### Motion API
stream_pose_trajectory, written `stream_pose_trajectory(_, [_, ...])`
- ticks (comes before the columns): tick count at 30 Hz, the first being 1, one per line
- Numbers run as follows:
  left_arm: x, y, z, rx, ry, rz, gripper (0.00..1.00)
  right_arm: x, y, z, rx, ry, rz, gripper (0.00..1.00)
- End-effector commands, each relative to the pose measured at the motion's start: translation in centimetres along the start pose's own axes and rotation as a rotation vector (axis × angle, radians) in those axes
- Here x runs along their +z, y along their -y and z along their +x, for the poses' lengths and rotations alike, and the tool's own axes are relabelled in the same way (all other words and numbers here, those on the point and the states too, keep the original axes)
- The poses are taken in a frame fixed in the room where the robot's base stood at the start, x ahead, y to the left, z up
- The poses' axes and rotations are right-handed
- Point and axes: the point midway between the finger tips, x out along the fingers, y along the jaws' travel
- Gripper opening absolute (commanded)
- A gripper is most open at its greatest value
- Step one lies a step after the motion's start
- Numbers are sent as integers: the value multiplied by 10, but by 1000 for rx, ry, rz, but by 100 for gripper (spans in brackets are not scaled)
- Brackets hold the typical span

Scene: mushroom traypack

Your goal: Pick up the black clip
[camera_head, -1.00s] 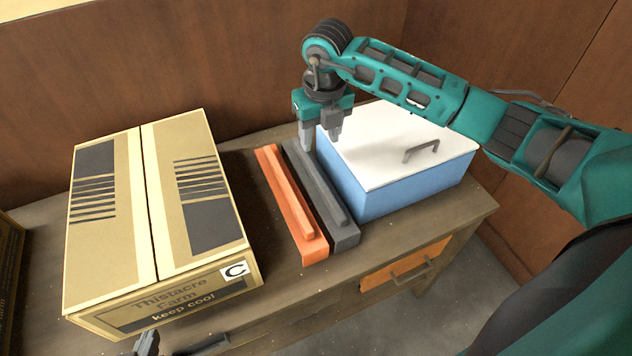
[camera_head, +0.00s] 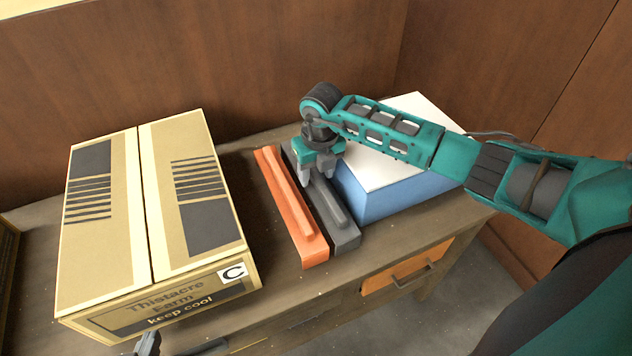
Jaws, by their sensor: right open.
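The black clip (camera_head: 343,229) is a long dark grey bar with a raised ridge along its top. It lies on the table between an orange clip of the same shape and a white-lidded blue box. My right gripper (camera_head: 317,182) points down over the far part of the black clip, its fingers apart around the ridge or just above it; contact cannot be made out. It is open and holds nothing. Part of the clip's far end is hidden behind the gripper. Only dark parts of my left gripper (camera_head: 180,346) show at the bottom edge, below the cardboard box; its jaws are unclear.
The orange clip (camera_head: 292,212) lies close along the black clip's left side. The blue box (camera_head: 402,193) stands close on the right, under my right arm. A large cardboard box (camera_head: 205,288) fills the table's left. Bare tabletop (camera_head: 420,226) shows at the front right.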

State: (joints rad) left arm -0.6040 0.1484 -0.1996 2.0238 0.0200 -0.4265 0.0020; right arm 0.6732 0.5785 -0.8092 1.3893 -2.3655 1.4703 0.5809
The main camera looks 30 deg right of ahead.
Motion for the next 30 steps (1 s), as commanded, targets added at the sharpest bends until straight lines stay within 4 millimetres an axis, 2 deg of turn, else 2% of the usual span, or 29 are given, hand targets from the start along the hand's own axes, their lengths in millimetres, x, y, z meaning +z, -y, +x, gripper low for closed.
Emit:
stream_pose_trajectory(3, [-1,0,0,0,-2,0,0,0,0,0,0,0,0,49])
stream_pose_trajectory(18, [-1,1,0,-2,-2,1,0,0,0,-1,0,0,0,1])
stream_pose_trajectory(30, [1,3,0,-5,3,1,0,1,0,-3,0,1,0,0])
